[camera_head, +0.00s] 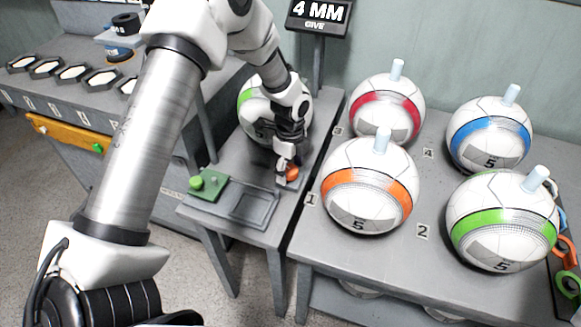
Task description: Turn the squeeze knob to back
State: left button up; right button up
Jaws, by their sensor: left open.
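An orange knob-like part (292,173), apparently the squeeze knob, sits on the grey press stand (228,218) in the middle of the view. My left gripper (285,165) points down right at it and is open; its dark fingers hide part of the knob. I cannot tell whether they touch it. Behind my gripper, a white ball with a green band (246,100) rests on the stand, partly hidden by my arm. A green plate with a green button (196,183) lies to the left of the knob. My right gripper is not in view.
A sign (319,12) reads "4 MM GIVE". On the right table (330,250) stand balls with red (385,105), orange (366,190), blue (489,135) and green (502,220) bands, each with a pale peg on top. A shallow recessed tray (254,206) lies in front of the knob.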

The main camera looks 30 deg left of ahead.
pick_arm(q)
jog(key=shift+s+r, duration=0.15)
jog(key=shift+c, duration=0.7)
jog(key=c, duration=1)
